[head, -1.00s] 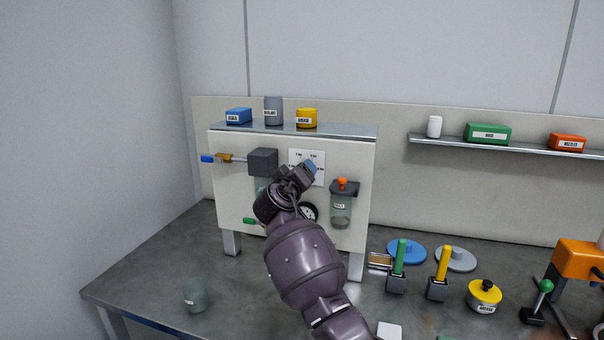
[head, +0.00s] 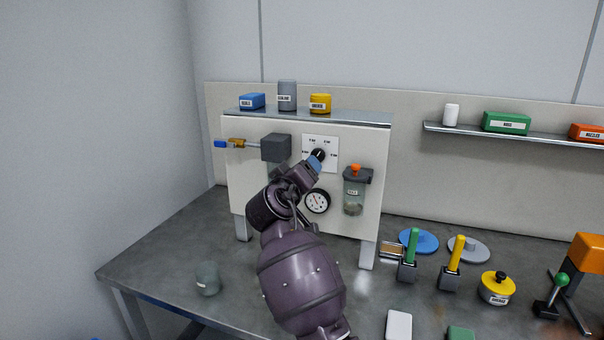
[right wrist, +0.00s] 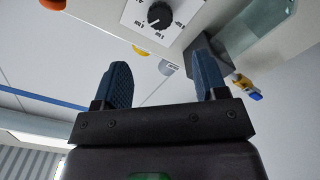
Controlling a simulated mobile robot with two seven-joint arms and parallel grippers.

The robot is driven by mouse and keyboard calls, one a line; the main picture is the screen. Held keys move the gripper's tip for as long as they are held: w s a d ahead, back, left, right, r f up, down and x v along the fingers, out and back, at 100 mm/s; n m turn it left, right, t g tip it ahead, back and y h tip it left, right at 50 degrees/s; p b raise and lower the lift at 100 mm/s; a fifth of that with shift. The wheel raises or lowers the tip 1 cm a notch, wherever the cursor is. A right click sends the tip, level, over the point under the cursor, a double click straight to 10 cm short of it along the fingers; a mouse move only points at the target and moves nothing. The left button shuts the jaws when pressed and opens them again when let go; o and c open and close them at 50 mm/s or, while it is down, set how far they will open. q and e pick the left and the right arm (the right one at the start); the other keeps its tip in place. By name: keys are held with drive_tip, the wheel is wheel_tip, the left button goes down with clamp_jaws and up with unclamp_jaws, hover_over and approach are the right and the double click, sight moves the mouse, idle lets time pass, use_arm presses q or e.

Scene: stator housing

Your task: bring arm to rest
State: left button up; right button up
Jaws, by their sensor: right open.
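My right arm reaches up from the bottom of the head view to the white panel (head: 240,170). My right gripper (head: 318,162) is in front of the panel, just below and beside the black knob (head: 319,154) on its white dial plate (head: 330,142). In the right wrist view the two blue fingers of the gripper (right wrist: 162,85) are spread and nothing is between them. The knob (right wrist: 160,14) shows beyond the fingertips, apart from them. My left gripper is not in view.
A round gauge (head: 317,201), a grey block (head: 276,147) and a clear bowl with an orange top (head: 355,195) are on the panel close to the arm. A clear cup (head: 207,278) stands on the table at left. Several tools stand at right. The table's left part is mostly clear.

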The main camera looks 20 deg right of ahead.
drive_tip(key=s+d+f+m+g+y, duration=0.1)
drive_tip(key=s+d+f+g, duration=0.1)
drive_tip(key=s+d+f, duration=0.4)
drive_tip(key=s+d+f+g+y, duration=0.2)
drive_tip(key=s+f, duration=0.5)
drive_tip(key=f, duration=0.3)
drive_tip(key=s+d+f+m+g+y, duration=0.1)
drive_tip(key=s+d+f+g, duration=0.1)
drive_tip(key=s+d+f, duration=0.4)
drive_tip(key=s+a+f+g+y, duration=0.2)
drive_tip(key=s+f+g+y, duration=0.15)
drive_tip(key=s, duration=1.05)
drive_tip(key=s+a+f+g+y, duration=0.15)
drive_tip(key=s+f, duration=0.35)
drive_tip(key=s, duration=0.9)
drive_tip(key=w+f+n+t, duration=0.1)
drive_tip(key=w+f+t, duration=0.6)
drive_tip(key=f, duration=0.3)
drive_tip(key=shift+w+t+y, duration=0.4)
drive_tip(key=shift+w, duration=0.05)
